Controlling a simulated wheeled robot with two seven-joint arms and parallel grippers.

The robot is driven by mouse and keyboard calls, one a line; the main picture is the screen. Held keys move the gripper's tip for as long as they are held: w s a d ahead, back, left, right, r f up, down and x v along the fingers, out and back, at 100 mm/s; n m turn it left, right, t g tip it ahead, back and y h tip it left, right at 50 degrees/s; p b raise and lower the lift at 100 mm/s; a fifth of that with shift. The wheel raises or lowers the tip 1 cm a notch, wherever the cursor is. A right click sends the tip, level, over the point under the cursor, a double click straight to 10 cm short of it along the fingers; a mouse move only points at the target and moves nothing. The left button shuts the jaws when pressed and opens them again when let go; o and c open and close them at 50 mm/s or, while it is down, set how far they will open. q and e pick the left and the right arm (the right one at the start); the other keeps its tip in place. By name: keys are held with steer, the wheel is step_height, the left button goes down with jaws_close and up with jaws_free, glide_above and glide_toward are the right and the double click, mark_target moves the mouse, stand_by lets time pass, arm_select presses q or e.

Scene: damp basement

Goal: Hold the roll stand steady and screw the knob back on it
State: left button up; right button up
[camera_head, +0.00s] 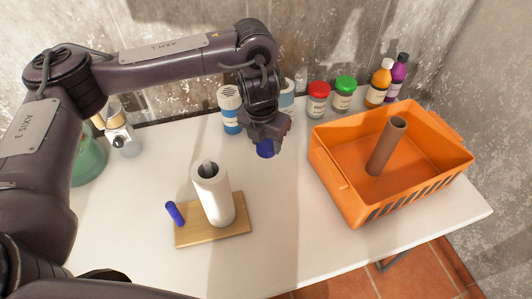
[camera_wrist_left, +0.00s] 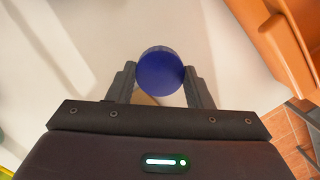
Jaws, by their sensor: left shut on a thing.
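The roll stand has a light wooden base (camera_head: 240,228) on the white table, with a white paper roll (camera_head: 216,200) upright on it. A grey tip shows at the roll's open top. A short blue post (camera_head: 175,213) stands at the base's left end. My left gripper (camera_head: 268,140) is above the table, behind and to the right of the roll, apart from the stand. It is shut on a round blue knob (camera_head: 265,149), which also shows between the fingers in the left wrist view (camera_wrist_left: 160,72). My right gripper is not in view.
An orange crate (camera_head: 345,190) with a brown cardboard tube (camera_head: 386,146) inside stands at the right. A red-lidded jar (camera_head: 318,99), a green-lidded jar (camera_head: 343,93) and bottles (camera_head: 380,82) line the back. The table (camera_head: 290,235) is clear between stand and crate.

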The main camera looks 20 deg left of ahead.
mark_target(266, 145)
arm_select(q)
step_height(266, 145, up, 9)
steer(key=p, duration=0.1)
steer(key=shift+f, duration=0.15)
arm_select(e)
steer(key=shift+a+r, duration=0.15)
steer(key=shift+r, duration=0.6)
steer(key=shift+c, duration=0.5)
